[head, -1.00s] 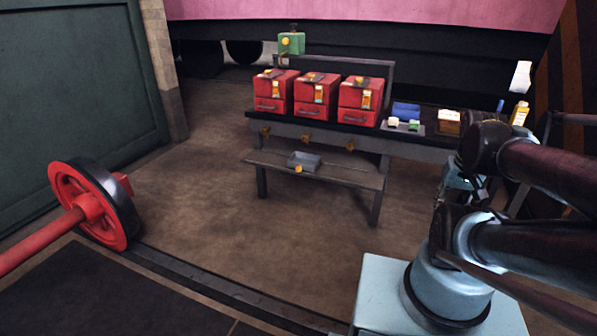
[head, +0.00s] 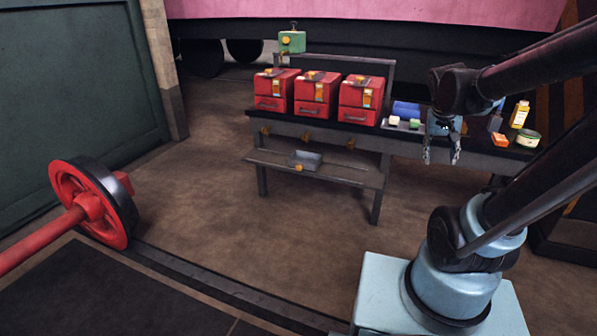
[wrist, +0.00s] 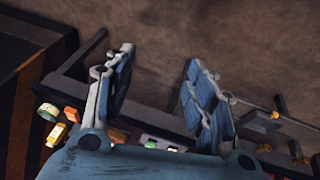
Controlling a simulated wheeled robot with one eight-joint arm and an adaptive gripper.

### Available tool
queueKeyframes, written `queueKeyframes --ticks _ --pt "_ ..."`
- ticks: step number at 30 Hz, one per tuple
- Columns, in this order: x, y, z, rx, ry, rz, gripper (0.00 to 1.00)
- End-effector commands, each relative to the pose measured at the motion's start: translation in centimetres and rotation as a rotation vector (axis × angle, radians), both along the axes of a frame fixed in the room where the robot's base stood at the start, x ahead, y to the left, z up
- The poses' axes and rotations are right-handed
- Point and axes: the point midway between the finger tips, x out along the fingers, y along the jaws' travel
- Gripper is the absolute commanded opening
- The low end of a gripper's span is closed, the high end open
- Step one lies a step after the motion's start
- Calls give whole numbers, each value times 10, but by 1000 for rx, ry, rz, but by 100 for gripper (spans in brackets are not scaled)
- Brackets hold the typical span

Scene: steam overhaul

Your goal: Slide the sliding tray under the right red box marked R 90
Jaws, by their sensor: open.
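The sliding tray (head: 306,160), a small grey tray with a yellow knob at its front, sits on the low shelf (head: 345,174) below the workbench, under the middle of the row of boxes. The right red box (head: 358,102) stands on the bench top at the right end of three red boxes; its marking is too small to read. My gripper (head: 441,158) is open and empty, fingers pointing down, in front of the bench and to the right of the red boxes. It also shows open in the wrist view (wrist: 160,66), over floor and bench edge.
The middle (head: 315,95) and left (head: 273,90) red boxes stand beside the right one. A green device (head: 292,42) stands behind. A tin (head: 527,138) and small items lie at the bench's right.

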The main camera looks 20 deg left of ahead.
Motion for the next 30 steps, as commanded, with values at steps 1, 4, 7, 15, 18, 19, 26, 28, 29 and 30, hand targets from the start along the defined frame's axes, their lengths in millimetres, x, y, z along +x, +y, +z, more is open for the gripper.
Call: queueKeyframes --ticks 1,4,7,15,18,19,26,28,29,30 --pt "16 7 3 -10 -12 2 50" --pt "43 20 6 -31 -39 -5 50" --pt "70 36 8 -49 -67 -11 50" --pt "142 88 3 -89 -155 -22 50" --pt "166 111 -2 -99 -191 -24 50" --pt "173 119 -4 -102 -201 -24 50" --pt "221 179 -25 -116 -289 -27 50" --pt "234 200 -33 -119 -318 -27 50" --pt "239 209 -37 -118 -330 -26 50" --pt "246 221 -42 -119 -347 -25 50"
